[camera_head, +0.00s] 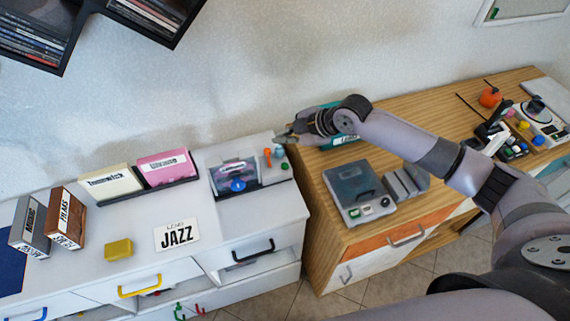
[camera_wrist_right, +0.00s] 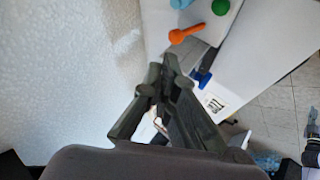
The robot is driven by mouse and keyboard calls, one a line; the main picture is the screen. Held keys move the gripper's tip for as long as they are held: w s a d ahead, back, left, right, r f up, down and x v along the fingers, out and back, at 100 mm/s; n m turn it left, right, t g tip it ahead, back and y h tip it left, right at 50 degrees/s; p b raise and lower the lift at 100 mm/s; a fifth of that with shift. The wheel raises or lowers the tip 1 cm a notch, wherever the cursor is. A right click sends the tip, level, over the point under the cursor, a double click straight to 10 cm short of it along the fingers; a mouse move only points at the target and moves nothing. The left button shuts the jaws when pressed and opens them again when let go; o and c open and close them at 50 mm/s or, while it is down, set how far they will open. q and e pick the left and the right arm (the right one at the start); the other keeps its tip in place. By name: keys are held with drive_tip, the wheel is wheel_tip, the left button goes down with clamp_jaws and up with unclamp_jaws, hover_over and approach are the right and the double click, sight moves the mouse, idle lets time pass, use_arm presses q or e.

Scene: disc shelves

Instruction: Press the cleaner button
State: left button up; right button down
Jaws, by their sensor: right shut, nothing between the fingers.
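My right gripper (camera_head: 287,136) is shut and empty, above the back right corner of the white cabinet, near the wall. Its closed fingers (camera_wrist_right: 165,85) also show in the right wrist view. A grey device with a clear front (camera_head: 235,174) and a round blue part (camera_head: 237,186) stands just left of and below the gripper; which part is the cleaner button I cannot tell. The gripper touches neither device. My left gripper is not in view.
Small orange pieces (camera_head: 267,153) and a green knob (camera_head: 284,166) are close to the gripper; an orange piece (camera_wrist_right: 187,33) shows in the wrist view. A teal item (camera_head: 345,138) lies behind my right arm. A JAZZ card (camera_head: 177,235) and yellow block (camera_head: 118,249) lie left.

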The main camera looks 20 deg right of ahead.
drive_tip(key=shift+f, duration=0.15)
drive_tip(key=b, duration=0.7)
hover_over(284, 167)
wheel_tip(284, 167, down, 8)
drive_tip(key=shift+r, duration=0.15)
drive_tip(key=shift+f, duration=0.4)
idle(0.5)
drive_tip(key=shift+f, duration=0.4)
drive_tip(key=shift+s+f+b, duration=0.1)
drive_tip(key=shift+f+b, duration=0.4)
drive_tip(key=shift+b, duration=0.05)
idle(0.5)
drive_tip(key=shift+r, duration=0.1)
drive_tip(key=shift+r+p, duration=0.75)
drive_tip(key=shift+r, duration=0.1)
